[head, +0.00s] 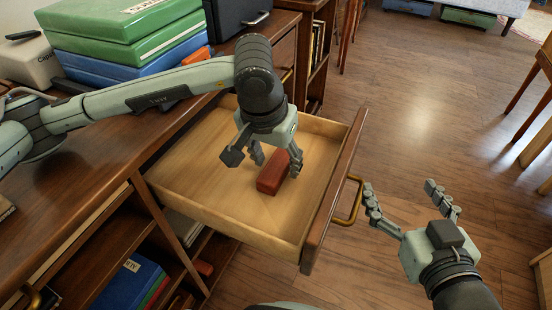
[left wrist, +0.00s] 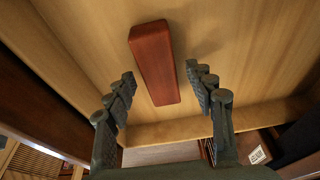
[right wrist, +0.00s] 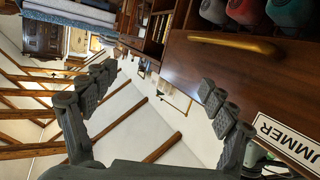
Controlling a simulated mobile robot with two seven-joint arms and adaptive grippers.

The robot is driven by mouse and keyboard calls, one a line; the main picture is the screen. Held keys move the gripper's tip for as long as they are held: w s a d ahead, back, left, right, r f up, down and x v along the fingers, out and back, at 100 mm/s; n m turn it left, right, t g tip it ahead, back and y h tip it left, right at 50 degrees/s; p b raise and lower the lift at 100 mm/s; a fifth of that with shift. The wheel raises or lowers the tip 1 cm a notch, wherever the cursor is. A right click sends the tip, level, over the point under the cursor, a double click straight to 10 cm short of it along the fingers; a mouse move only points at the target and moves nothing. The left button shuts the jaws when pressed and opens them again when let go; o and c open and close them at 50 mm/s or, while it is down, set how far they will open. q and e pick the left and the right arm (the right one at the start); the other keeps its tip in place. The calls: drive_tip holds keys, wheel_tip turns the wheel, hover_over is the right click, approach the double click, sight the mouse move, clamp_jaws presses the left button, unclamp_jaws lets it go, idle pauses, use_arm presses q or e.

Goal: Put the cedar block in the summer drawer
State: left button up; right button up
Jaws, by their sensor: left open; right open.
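The reddish-brown cedar block (head: 270,181) lies on the floor of the open drawer (head: 218,208). My left gripper (head: 272,160) is open above the drawer, with its fingers close to the block. In the left wrist view the block (left wrist: 153,62) lies ahead of and between the two open fingers (left wrist: 165,90), not gripped. My right gripper (head: 412,205) is open and empty, outside the drawer to the right of its brass handle (head: 350,200). In the right wrist view a drawer front (right wrist: 230,70) carries a partly cut label (right wrist: 288,140) ending in "UMMER".
Green and blue box files (head: 120,40) and a beige box (head: 28,62) stand on the dresser top (head: 60,180). Open shelves below hold a blue binder (head: 128,285). The wooden floor (head: 420,100) to the right is mostly clear, with table legs (head: 530,80) at the far right.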

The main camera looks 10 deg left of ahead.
use_arm(q)
drive_tip(key=shift+p+v, duration=0.3)
drive_tip(key=shift+v, duration=0.65)
drive_tip(key=v, duration=1)
drive_tip(key=shift+r+p, duration=0.25)
drive_tip(key=shift+p, duration=0.05)
use_arm(e)
drive_tip(key=s+d+f+g+h, duration=0.2)
drive_tip(key=d+f+g, duration=0.1)
drive_tip(key=d+f, duration=0.1)
drive_tip(key=shift+f, duration=0.9)
use_arm(q)
drive_tip(key=shift+w, duration=0.1)
use_arm(e)
drive_tip(key=shift+d, duration=0.1)
